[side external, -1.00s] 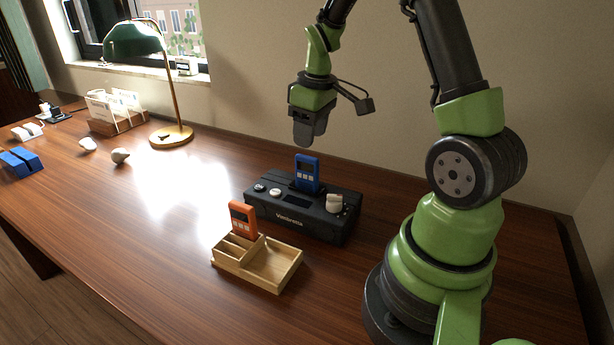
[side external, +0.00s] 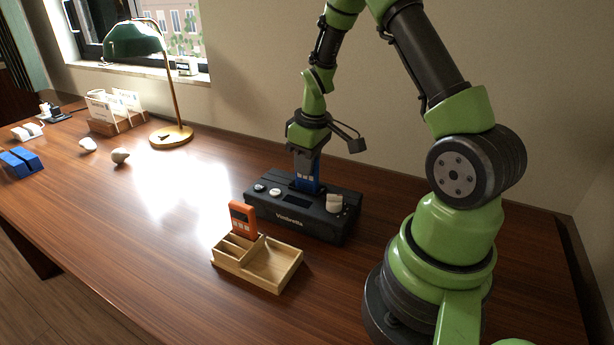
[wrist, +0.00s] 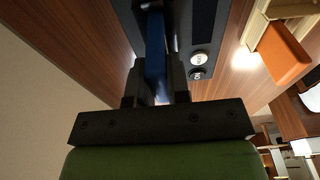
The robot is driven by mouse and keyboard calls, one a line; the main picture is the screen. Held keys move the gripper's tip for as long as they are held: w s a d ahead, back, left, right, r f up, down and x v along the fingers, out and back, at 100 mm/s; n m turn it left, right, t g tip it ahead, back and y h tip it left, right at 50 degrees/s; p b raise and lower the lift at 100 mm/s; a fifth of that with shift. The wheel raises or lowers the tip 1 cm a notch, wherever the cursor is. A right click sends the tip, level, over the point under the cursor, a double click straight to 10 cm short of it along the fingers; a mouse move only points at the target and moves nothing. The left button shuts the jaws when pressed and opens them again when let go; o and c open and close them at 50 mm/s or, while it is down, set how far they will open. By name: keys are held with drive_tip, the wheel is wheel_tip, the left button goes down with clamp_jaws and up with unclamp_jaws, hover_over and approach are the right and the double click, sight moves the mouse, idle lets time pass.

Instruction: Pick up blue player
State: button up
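The blue player (side external: 307,184) stands upright in the top of a black dock box (side external: 322,224) labelled Vimbretta. My gripper (side external: 306,172) is lowered over it from above and covers its upper part in the side view. In the wrist view the blue player (wrist: 155,55) shows edge-on between the two dark fingers of my gripper (wrist: 156,78). The fingers lie close on both sides of it. I cannot tell whether they touch it.
Knobs (side external: 335,203) rise from the dock's top. A brass-stemmed lamp (side external: 172,136) stands farther left. The table between is clear.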

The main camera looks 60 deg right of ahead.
clamp_jaws()
drive_tip(key=shift+r, duration=0.1)
